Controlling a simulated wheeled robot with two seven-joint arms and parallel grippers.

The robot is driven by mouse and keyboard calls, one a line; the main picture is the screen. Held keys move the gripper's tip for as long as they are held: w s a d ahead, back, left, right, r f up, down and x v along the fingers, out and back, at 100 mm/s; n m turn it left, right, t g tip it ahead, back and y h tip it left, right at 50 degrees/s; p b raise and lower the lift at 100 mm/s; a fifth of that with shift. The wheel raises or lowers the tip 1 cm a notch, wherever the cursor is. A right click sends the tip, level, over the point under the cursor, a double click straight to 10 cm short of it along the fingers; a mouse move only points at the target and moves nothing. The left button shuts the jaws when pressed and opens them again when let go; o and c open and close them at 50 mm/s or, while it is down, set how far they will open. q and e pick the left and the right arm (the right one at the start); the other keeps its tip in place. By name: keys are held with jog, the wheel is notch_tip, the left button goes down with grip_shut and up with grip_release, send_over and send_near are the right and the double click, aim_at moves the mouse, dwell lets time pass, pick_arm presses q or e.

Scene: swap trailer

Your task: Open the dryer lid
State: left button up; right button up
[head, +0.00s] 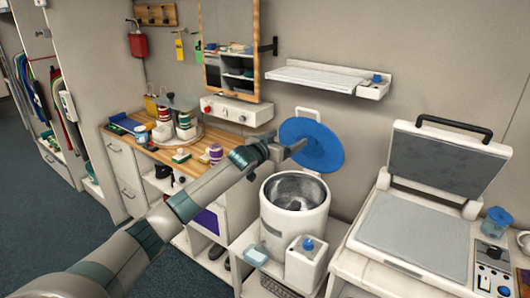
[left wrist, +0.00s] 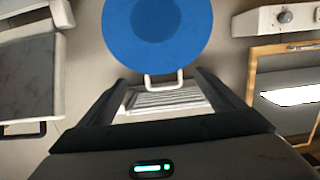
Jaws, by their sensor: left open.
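The dryer (head: 292,222) is a white cylinder with an open top showing a metal drum. Its round blue lid (head: 318,146) stands raised and roughly upright behind the drum opening, and it fills the top of the left wrist view (left wrist: 155,25). A white loop handle (left wrist: 164,80) shows at the lid's edge. My left gripper (head: 294,147) is beside the lid in the head view, with its fingers apart and nothing clearly held. In the left wrist view the handle appears between the fingers; contact cannot be told. My right gripper is not in view.
A wooden counter (head: 153,148) with bottles and jars stands left of the dryer. A white box with a blue knob (head: 306,262) stands in front of it. A press with a raised lid (head: 442,165) is at right. A wall shelf (head: 325,79) hangs above.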

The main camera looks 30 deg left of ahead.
pick_arm(q)
jog(key=s+r+b, duration=0.2)
jog(key=s+b, duration=0.2)
jog(key=s, duration=0.9)
jog(key=shift+a, duration=0.4)
